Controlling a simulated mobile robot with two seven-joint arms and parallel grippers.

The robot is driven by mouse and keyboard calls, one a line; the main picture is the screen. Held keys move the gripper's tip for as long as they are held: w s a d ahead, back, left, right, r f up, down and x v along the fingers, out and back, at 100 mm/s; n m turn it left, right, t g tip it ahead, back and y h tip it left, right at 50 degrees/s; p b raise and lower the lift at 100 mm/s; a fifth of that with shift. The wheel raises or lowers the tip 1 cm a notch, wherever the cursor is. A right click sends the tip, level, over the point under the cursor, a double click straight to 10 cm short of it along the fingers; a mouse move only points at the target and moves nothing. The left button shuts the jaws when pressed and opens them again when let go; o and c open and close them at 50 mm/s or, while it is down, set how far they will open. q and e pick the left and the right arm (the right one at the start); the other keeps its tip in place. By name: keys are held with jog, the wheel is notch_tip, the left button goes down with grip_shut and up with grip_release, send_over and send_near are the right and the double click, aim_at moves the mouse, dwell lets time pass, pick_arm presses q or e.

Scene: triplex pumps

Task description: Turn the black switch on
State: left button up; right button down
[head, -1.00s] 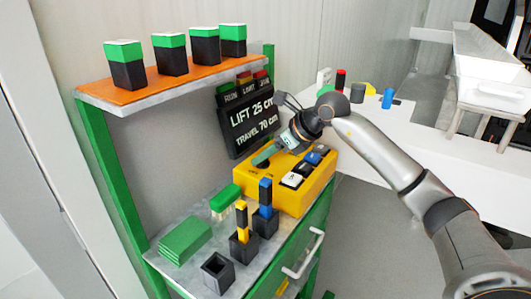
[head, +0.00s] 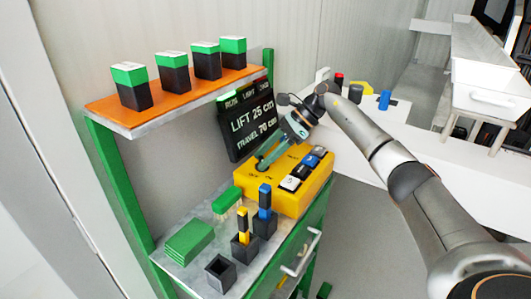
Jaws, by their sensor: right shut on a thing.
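The yellow control box (head: 290,205) sits on the grey bench top below a black display board (head: 247,122) reading "LIFT 25 cm" and "TRAVEL 70 cm". The green lamp (head: 229,98) at the board's upper left is bright. My right gripper (head: 264,162) reaches down from the upper right to the box's back left part. Its teal fingers are shut on the black switch there, a small dark part mostly hidden by the fingertips. My left gripper is not in view.
White, black and blue buttons (head: 290,183) line the box's right side. Black holders (head: 244,247) with yellow and blue-topped parts stand in front. Green plates (head: 188,242) lie at left. Several green-black blocks (head: 130,87) stand on the orange shelf (head: 185,98) above.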

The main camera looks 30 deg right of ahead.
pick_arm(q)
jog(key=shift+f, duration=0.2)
pick_arm(e)
jog(key=shift+w+n+g, duration=0.1)
jog(key=shift+n+g, duration=0.7)
jog(key=shift+n, duration=0.3)
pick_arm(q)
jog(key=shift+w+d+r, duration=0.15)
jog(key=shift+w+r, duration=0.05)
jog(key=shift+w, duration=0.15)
pick_arm(e)
jog(key=shift+n+g+y, duration=0.3)
jog(key=c, duration=0.8)
grip_release()
jog(key=o, duration=0.5)
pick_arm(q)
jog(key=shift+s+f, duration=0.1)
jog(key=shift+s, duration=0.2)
